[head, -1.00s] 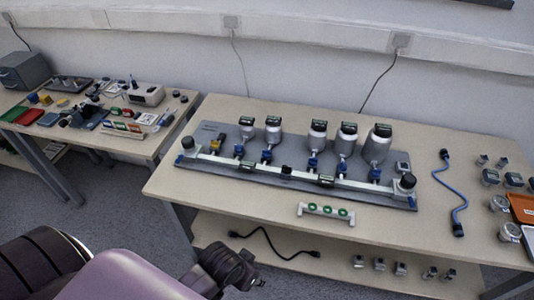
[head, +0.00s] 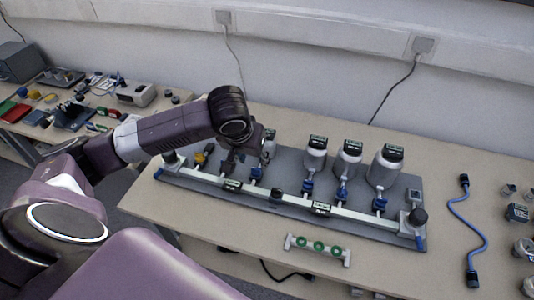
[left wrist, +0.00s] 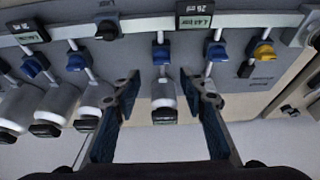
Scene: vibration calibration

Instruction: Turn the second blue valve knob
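A grey board (head: 290,168) on the table carries a white pipe, several blue valve knobs, a yellow knob (head: 200,159) and white bottles. In the left wrist view, which is turned over, the yellow knob (left wrist: 264,51) is at the right. A blue knob (left wrist: 215,51) is beside it, and another blue knob (left wrist: 161,54) is near the middle. My left gripper (left wrist: 158,82) is open and empty. Its fingers stand either side of a white bottle (left wrist: 164,94), behind the middle blue knob. In the head view my arm partly hides the board's left part. My right gripper is out of view.
A small white rack with green rings (head: 318,246) lies in front of the board. A blue cable (head: 460,230) lies to the right. A second table with tools (head: 75,115) stands at the left. Bare table top lies around the rack.

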